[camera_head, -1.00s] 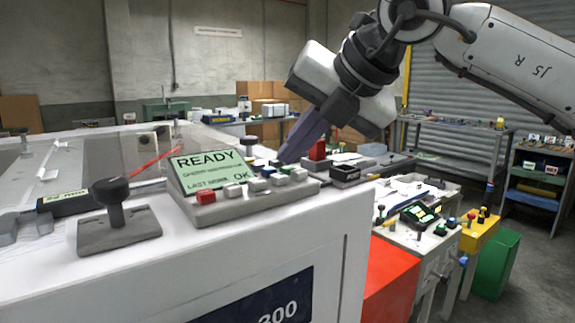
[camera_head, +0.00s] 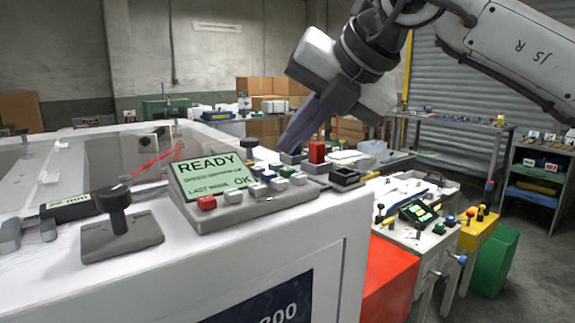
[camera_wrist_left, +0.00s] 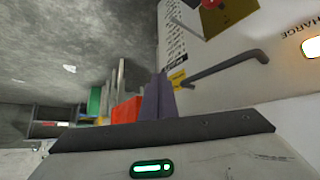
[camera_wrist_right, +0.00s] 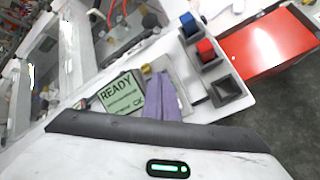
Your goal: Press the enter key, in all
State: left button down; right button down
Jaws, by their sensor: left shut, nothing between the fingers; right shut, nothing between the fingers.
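The console (camera_head: 250,208) has a lit screen (camera_head: 212,172) reading "READY" and "OK", with rows of small keys below and beside it. A red key (camera_head: 206,202) is at its left front, with white keys (camera_head: 278,184) to its right and blue ones behind. I cannot read which key is enter. My right gripper (camera_head: 284,147) is shut and empty, its purple fingers pointing down just above the back of the keys, seemingly apart from them. In the right wrist view its fingers (camera_wrist_right: 163,98) hide most keys. My left gripper (camera_wrist_left: 159,86) is shut and empty, away from the console.
A black knobbed lever (camera_head: 120,220) stands left of the console. A red block (camera_head: 317,152) and a black open box (camera_head: 345,177) stand to its right. A red bin (camera_head: 388,285) is beside the white machine. In the left wrist view a bent dark handle (camera_wrist_left: 225,67) is close by.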

notch_tip(320, 180, up, 4)
jog(key=p, duration=0.2)
jog(key=shift+r+p, duration=0.2)
jog(key=shift+p, duration=0.15)
dwell(0.3)
